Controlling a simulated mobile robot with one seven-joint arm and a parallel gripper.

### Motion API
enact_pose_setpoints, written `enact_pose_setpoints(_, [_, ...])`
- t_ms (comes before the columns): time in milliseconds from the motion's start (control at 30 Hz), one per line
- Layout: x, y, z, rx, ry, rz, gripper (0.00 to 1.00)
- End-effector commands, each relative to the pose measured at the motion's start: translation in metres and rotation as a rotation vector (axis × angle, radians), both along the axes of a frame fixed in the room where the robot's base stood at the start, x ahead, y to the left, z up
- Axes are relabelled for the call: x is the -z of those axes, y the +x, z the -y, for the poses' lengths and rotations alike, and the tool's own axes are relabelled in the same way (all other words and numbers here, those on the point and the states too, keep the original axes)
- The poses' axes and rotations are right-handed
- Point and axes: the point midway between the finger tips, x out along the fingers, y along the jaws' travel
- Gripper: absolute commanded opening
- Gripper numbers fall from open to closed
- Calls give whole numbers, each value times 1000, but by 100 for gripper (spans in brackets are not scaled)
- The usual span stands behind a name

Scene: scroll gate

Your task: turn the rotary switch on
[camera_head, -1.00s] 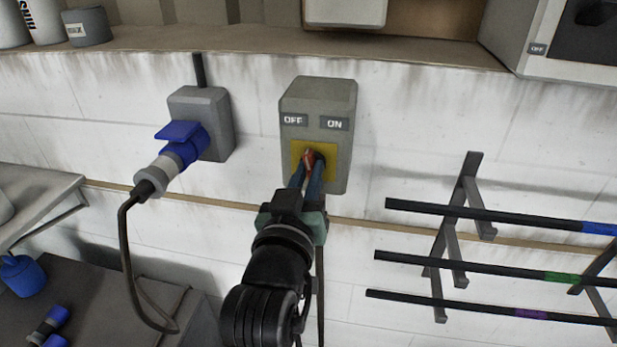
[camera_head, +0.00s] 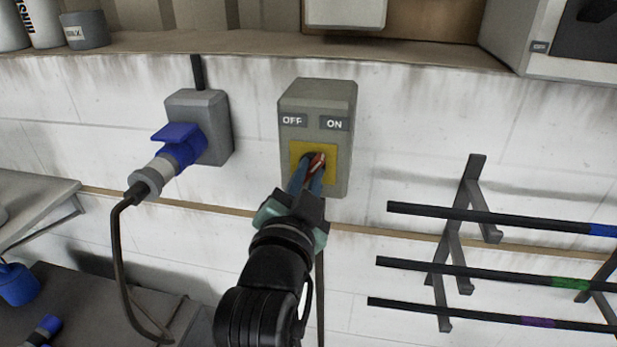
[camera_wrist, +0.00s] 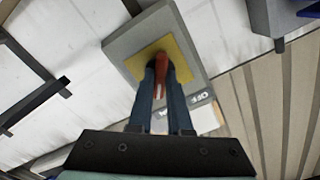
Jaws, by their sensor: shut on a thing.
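The rotary switch is a grey wall box (camera_head: 318,100) with an OFF label on the left and an ON label on the right. Its red knob (camera_head: 317,160) sits on a yellow plate (camera_head: 328,149) and tilts toward the ON label. My gripper (camera_head: 312,168) is shut on the red knob from below, with blue fingers on its two sides. In the wrist view the fingers (camera_wrist: 162,84) close around the red knob (camera_wrist: 161,68) in front of the yellow plate (camera_wrist: 181,61). The fingers hide part of the knob.
A grey socket box (camera_head: 212,112) with a blue plug (camera_head: 181,148) and hanging cable is on the wall to the left. A rack (camera_head: 463,215) with dark bars is to the right. A shelf (camera_head: 250,40) runs above. The wall between box and rack is clear.

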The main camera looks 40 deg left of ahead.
Motion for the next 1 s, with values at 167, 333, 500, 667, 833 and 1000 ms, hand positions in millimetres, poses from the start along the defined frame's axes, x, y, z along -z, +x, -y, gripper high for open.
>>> enact_pose_setpoints(167, [0,0,0,-1,52,-33,0])
enact_pose_setpoints(333, [0,0,0,-1,75,-47,0])
enact_pose_setpoints(500, [0,0,0,-1,81,-50,0])
enact_pose_setpoints(667, [0,0,0,-1,81,-50,0])
enact_pose_setpoints(833, [0,0,0,-1,80,-50,31])
enact_pose_setpoints(1000, [0,0,0,0,79,-49,47])
